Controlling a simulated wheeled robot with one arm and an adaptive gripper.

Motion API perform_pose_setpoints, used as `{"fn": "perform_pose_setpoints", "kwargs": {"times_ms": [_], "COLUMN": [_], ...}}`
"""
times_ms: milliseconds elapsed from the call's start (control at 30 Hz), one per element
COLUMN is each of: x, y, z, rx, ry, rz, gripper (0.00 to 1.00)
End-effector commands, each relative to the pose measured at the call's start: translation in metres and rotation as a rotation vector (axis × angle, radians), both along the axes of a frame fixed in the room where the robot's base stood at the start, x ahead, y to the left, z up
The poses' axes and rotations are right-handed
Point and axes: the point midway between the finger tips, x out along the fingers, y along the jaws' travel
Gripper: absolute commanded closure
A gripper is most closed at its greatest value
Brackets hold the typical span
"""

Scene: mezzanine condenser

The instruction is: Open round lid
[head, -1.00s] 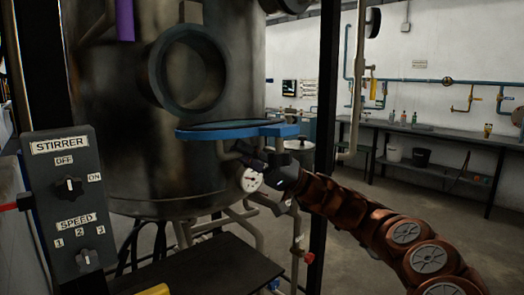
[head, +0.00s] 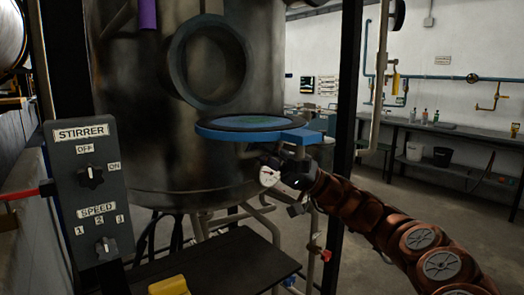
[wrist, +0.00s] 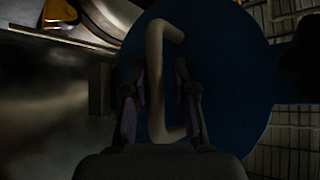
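The round lid (head: 215,134) is blue with a dark inner face. It hangs swung out, roughly level, below and in front of the round opening (head: 210,62) in the metal vessel. The opening is uncovered. My gripper (head: 280,165) is under the lid, partly hidden by it and by the gauge. In the wrist view the lid's blue outer side (wrist: 220,65) fills the middle. Its pale bracket-shaped handle (wrist: 154,80) lies between my two fingers (wrist: 160,105). The fingers stand apart, with a visible gap on the handle's right.
A stirrer control panel (head: 92,190) stands at the left. A dark platform (head: 225,262) lies below the vessel (head: 130,100). A black post (head: 346,120) rises right of the lid. Open floor lies to the right, before a bench (head: 460,130).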

Motion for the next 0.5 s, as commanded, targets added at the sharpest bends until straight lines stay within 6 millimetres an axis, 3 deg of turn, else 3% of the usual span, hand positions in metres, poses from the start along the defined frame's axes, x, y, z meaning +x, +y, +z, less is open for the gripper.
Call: {"fn": "perform_pose_setpoints", "kwargs": {"times_ms": [133, 500], "x": [0.0005, 0.0022], "y": [-0.0004, -0.0047], "z": [0.0000, -0.0034], "rx": [0.000, -0.001], "ry": [0.001, 0.002], "rz": [-0.002, -0.004], "gripper": [0.59, 0.59]}}
